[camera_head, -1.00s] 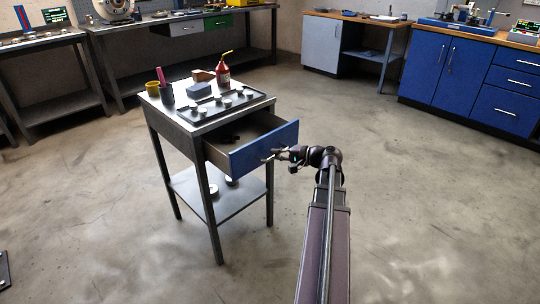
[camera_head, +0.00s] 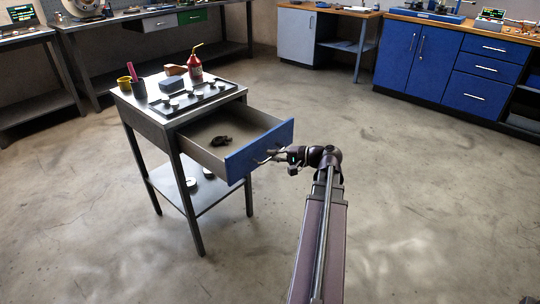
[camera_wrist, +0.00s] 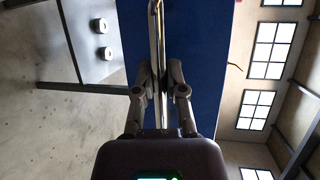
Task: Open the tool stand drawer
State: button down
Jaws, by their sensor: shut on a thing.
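The tool stand (camera_head: 160,121) is a small metal table with a lower shelf, left of centre in the head view. Its drawer (camera_head: 205,156) is pulled well out, with a blue front panel (camera_head: 262,146) and a dark object (camera_head: 221,141) lying inside. My gripper (camera_head: 268,156) is at the drawer front from the right. In the wrist view my gripper (camera_wrist: 160,75) has its fingers shut on the long metal drawer handle (camera_wrist: 157,35), which runs across the blue front (camera_wrist: 205,60).
On the stand top are a tray of round weights (camera_head: 190,99), a red bottle (camera_head: 195,68), a yellow cup (camera_head: 125,83) and a dark cup (camera_head: 139,90). White discs (camera_wrist: 102,40) lie on the lower shelf. Blue cabinets (camera_head: 440,62) stand back right. The floor (camera_head: 400,180) around is clear.

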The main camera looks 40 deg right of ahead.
jog(key=shift+w+d, duration=0.1)
jog(key=shift+d, duration=0.15)
jog(key=c, duration=0.7)
grip_release()
jog(key=shift+a, duration=0.1)
jog(key=shift+a, duration=0.1)
jog(key=shift+s, duration=0.2)
